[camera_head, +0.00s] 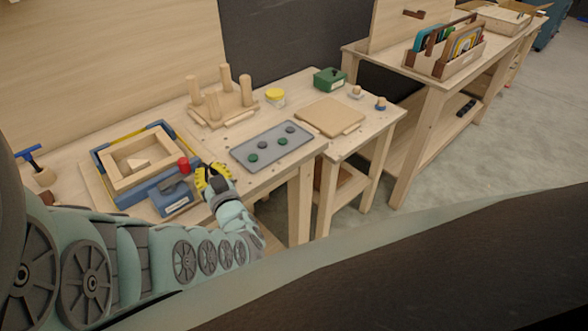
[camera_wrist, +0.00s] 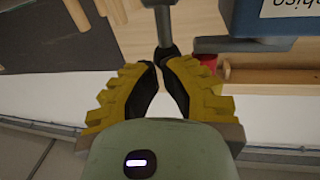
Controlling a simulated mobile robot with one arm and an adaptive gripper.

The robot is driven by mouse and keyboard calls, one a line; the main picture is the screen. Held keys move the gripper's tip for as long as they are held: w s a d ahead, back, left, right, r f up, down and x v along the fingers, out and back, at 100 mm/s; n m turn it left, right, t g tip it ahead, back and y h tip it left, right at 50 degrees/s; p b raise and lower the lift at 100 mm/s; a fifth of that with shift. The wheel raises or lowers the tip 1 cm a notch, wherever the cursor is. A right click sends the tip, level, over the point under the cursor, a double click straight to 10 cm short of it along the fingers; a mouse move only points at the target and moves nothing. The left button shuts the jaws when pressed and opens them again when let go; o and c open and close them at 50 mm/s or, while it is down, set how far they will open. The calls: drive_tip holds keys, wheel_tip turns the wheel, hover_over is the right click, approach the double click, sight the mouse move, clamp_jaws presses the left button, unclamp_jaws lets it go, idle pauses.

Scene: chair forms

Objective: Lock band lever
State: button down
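In the head view, a blue-and-yellow band (camera_head: 109,176) runs around a wooden frame (camera_head: 119,181) on the bench. At its near right stand a blue box (camera_head: 173,203) with a white label and a red round piece (camera_head: 184,164). My gripper (camera_head: 204,172), with yellow fingers, is just right of the red piece. In the wrist view, the tips of my gripper (camera_wrist: 161,63) are close together at the end of a dark grey rod (camera_wrist: 162,24). I cannot tell whether they touch it. The blue box (camera_wrist: 265,18) and a red piece (camera_wrist: 231,64) show to the right.
A grey tray (camera_head: 239,156) with several round pieces lies right of my gripper. Behind it are a pegged wooden board (camera_head: 204,117), a yellow-lidded jar (camera_head: 275,98) and a green box (camera_head: 329,79). A blue-topped tool (camera_head: 31,154) stands at far left.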

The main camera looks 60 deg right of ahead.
drive_tip(key=shift+w+r+g+y+p, duration=0.55)
drive_tip(key=shift+r+p, duration=0.25)
drive_tip(key=shift+p, duration=0.4)
drive_tip(key=shift+w+d+f+g+p, duration=0.15)
drive_tip(key=shift+w+g+p, duration=0.2)
drive_tip(key=shift+g+p, duration=0.35)
drive_tip(key=shift+f+n, duration=0.15)
drive_tip(key=shift+n, duration=0.15)
